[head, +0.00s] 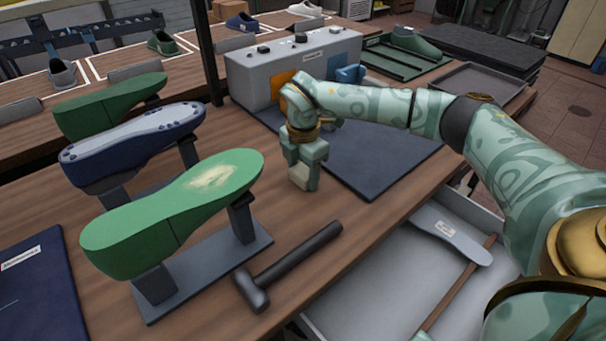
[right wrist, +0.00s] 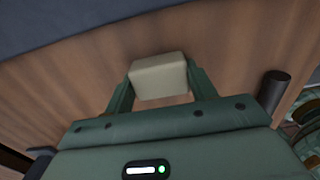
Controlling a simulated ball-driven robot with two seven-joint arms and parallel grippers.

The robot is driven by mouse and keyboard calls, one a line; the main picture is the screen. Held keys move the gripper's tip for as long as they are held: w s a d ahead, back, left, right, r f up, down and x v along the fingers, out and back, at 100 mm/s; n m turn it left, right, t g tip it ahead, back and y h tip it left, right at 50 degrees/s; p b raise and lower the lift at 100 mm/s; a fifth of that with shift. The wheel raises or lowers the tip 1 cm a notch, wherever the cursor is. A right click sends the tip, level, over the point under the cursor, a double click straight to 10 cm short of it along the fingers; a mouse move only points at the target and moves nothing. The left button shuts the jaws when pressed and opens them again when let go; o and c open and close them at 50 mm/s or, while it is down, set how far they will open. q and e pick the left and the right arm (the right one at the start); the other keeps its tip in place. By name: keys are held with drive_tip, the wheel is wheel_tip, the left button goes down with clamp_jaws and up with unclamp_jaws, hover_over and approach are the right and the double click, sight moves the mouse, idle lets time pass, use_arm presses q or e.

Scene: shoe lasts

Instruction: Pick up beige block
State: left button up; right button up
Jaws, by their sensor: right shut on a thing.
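The beige block (right wrist: 160,78) is between the two fingers of my right gripper (right wrist: 158,88) in the right wrist view, with a finger against each side. In the head view the right gripper (head: 305,172) points down over the wooden table, and the beige block (head: 299,178) shows at its fingertips. The gripper is shut on the block. I cannot tell whether the block touches the table. My left gripper is not in view.
A hammer (head: 290,264) lies just in front of the right gripper. Green shoe lasts (head: 180,208) on stands are at the left. A dark mat (head: 375,165) and a grey machine box (head: 255,75) are behind. An open drawer (head: 375,300) is below the table edge.

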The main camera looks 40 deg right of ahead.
sight(303, 170)
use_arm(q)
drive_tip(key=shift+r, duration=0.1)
use_arm(e)
drive_tip(key=shift+r, duration=0.1)
